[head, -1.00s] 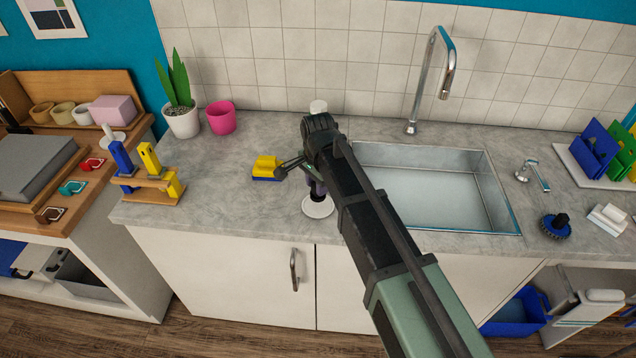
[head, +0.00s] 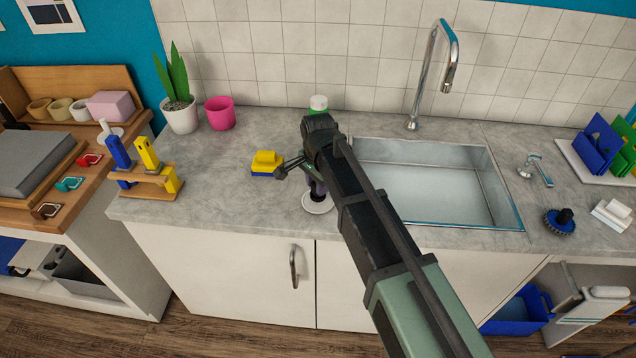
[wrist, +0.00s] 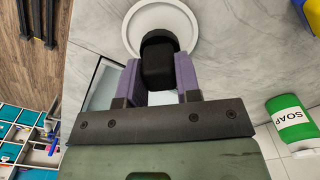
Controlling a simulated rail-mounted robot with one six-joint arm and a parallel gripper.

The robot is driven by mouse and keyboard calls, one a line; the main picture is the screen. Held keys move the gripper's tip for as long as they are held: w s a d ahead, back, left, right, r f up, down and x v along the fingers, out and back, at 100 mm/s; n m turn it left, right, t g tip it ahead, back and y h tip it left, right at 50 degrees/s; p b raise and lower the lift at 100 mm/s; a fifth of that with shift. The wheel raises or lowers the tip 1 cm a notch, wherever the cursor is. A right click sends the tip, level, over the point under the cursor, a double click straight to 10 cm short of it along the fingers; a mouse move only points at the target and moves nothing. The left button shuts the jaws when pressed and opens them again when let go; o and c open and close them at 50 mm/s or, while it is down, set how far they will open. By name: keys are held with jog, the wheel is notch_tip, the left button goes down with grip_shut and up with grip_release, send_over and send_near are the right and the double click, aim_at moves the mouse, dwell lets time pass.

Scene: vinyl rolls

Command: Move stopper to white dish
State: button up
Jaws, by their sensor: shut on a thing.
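The white dish (head: 327,207) lies on the grey counter left of the sink, mostly behind my arm in the head view. Its white rim (wrist: 133,32) shows in the wrist view. The black stopper (wrist: 158,66) is between the purple fingers of my gripper (wrist: 160,75), which is shut on it. In the wrist view the stopper overlaps the dish's near edge. In the head view its dark end (head: 317,197) shows at the dish. I cannot tell whether it touches the dish.
A yellow and blue sponge (head: 266,164) lies just left of my gripper. A green soap bottle (wrist: 290,118) stands behind my arm. The sink (head: 425,190) and tap (head: 440,70) are to the right.

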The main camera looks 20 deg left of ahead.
dwell(0.3)
jog(key=shift+f+b, duration=0.65)
jog(key=shift+f, duration=0.1)
jog(key=o, duration=1)
jog(key=shift+o, duration=0.4)
jog(key=o, duration=0.6)
jog(key=shift+o, duration=0.2)
